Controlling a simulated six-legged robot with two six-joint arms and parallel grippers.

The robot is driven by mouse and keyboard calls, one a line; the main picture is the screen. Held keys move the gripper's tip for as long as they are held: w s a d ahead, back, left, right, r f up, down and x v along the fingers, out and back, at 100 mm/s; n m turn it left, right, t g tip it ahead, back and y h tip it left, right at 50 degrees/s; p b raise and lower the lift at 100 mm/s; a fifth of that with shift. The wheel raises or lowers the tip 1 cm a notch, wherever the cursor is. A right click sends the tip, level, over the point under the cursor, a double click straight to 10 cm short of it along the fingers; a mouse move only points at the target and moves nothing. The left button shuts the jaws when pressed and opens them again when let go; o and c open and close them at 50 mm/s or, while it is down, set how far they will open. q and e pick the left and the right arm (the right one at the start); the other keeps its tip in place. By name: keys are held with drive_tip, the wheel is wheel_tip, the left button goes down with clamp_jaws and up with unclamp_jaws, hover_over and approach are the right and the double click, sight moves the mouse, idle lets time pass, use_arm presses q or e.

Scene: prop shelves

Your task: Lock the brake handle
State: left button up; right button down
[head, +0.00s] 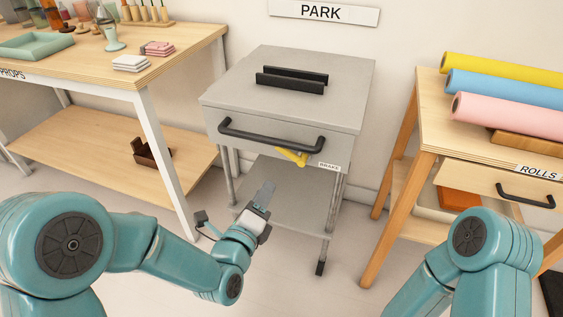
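The yellow brake handle (291,157) shows under the front of a grey cart (287,95), below the cart's black push bar (270,138). A small BRAKE label (329,167) is to its right. The handle points down and to the right, and its inner end is hidden under the cart top. My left gripper (264,192) is in front of the cart, below and left of the handle in the picture, apart from it. Its fingers overlap in this view, so I cannot tell whether they are open. My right gripper is out of view.
The cart stands on thin legs with a lower shelf (285,200), under a PARK sign (324,12). A props table (150,75) is at the left. A rolls table (425,115) with coloured rolls is at the right. Open floor lies in front of the cart.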

sight(285, 153)
use_arm(q)
drive_tip(key=b+x, duration=0.1)
drive_tip(key=x, duration=1.2)
drive_tip(key=shift+f, duration=0.1)
drive_tip(key=shift+c, duration=0.3)
clamp_jaws()
